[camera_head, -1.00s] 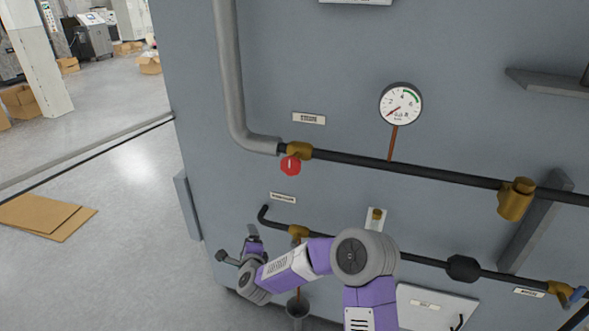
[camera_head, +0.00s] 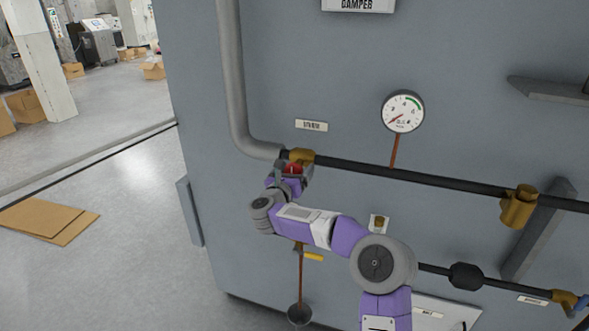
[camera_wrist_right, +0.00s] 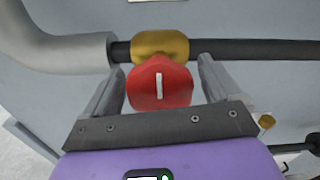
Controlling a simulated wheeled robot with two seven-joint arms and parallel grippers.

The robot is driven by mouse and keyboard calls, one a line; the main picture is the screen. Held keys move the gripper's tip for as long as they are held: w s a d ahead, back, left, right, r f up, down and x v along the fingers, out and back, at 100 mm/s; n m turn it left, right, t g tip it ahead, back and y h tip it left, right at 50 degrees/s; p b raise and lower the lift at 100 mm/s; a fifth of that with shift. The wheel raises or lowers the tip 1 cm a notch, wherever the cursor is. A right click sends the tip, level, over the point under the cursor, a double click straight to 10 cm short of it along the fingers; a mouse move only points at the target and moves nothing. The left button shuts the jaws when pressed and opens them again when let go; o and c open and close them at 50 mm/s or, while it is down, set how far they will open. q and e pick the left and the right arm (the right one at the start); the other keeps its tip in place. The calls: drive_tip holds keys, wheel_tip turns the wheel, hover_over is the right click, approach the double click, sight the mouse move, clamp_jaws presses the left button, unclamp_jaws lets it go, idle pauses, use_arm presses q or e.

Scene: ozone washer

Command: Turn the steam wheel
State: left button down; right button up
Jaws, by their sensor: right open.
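The red steam wheel (camera_head: 292,168) sits on a brass valve (camera_head: 301,155) on the upper black pipe, under a small label plate (camera_head: 311,125). My right gripper (camera_head: 291,172) is at the wheel and partly covers it in the head view. In the right wrist view the red wheel (camera_wrist_right: 160,84), with an upright white mark, lies between the two open grey fingers of my right gripper (camera_wrist_right: 164,88). Gaps show on both sides of the wheel. The brass valve (camera_wrist_right: 160,45) is behind it. My left gripper is not in view.
A pressure gauge (camera_head: 403,112) is right of the wheel. A thick grey pipe (camera_head: 234,80) bends in from the left. A lower pipe with a yellow handle (camera_head: 313,256) and a funnel (camera_head: 299,314) lie below. Flat cardboard (camera_head: 47,220) lies on the floor at left.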

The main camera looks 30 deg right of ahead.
drive_tip(key=shift+w+d, duration=0.15)
drive_tip(key=shift+d, duration=0.05)
drive_tip(key=c, duration=1)
drive_tip(key=shift+c, duration=0.2)
